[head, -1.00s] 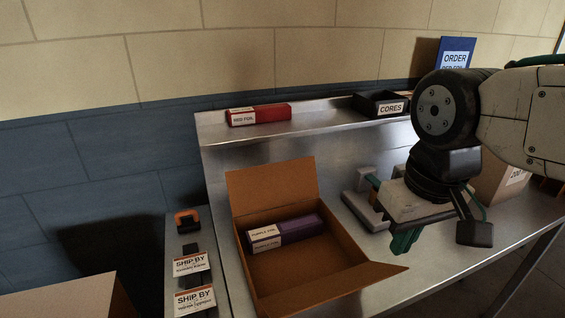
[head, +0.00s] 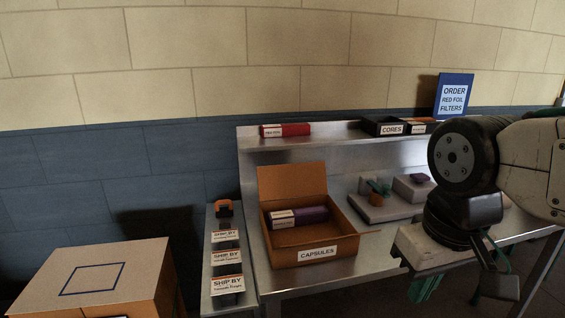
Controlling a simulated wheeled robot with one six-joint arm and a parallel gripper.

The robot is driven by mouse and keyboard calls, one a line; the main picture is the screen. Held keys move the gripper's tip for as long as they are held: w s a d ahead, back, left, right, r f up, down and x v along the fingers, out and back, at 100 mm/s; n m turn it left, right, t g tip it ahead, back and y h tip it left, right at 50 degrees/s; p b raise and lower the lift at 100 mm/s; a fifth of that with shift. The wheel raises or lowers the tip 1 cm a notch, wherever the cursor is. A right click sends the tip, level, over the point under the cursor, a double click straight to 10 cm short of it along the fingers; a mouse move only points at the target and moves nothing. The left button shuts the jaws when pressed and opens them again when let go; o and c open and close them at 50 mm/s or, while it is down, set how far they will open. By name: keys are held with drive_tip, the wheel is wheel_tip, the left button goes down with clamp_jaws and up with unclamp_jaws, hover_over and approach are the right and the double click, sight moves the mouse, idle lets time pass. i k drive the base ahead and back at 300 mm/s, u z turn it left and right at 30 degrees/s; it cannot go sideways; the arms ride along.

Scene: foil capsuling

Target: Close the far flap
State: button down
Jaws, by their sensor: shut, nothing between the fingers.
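The cardboard box (head: 345,243) labelled CAPSULES stands open on the steel bench. Its far flap (head: 292,181) stands up at the back edge, leaning slightly backward. A purple foil carton (head: 311,214) with a white label lies inside, toward the back. My gripper (head: 424,289) points down at the lower right, clear of the box and to its right. Its teal fingers are shut with nothing held; the fingertips are partly in shadow.
A raised shelf holds a red foil carton (head: 286,130) and a dark CORES bin (head: 383,126). Grey fixtures (head: 383,205) stand right of the box. A side stand carries SHIP BY labels (head: 226,257). A closed carton (head: 95,268) with a blue square is at lower left.

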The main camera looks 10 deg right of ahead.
sight(280, 181)
drive_tip(key=i, duration=1)
